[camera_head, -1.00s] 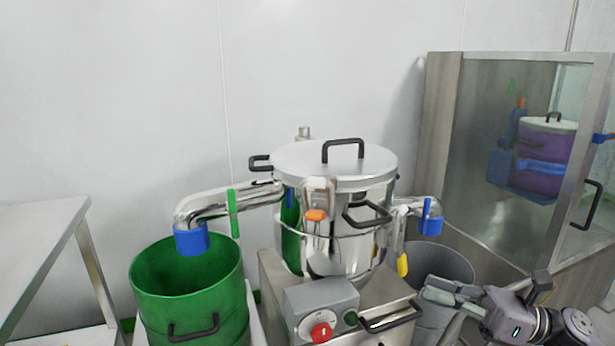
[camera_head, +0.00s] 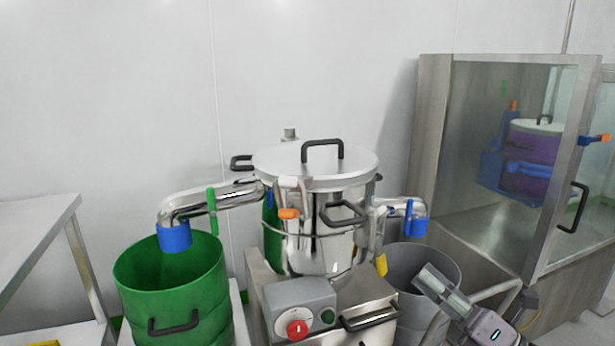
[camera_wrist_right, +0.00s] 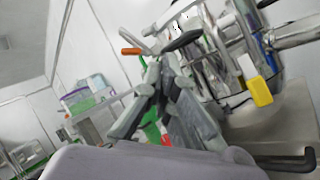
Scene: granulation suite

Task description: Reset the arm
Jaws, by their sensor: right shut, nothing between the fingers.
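My right gripper (camera_head: 441,290) is at the lower right of the head view, in front of the grey bin and to the right of the steel machine. Its fingers are together with nothing between them. In the right wrist view its fingers (camera_wrist_right: 158,88) are close together, with the steel machine behind them to the right. My left gripper is not in view. The steel machine (camera_head: 316,235) stands in the middle with its lid (camera_head: 315,165) on.
A green drum (camera_head: 170,290) stands under the left spout, and a grey bin (camera_head: 405,263) under the right spout. A control box with a red button (camera_head: 297,330) is at the front. A glass-walled cabinet (camera_head: 433,150) stands right, a steel table (camera_head: 30,240) left.

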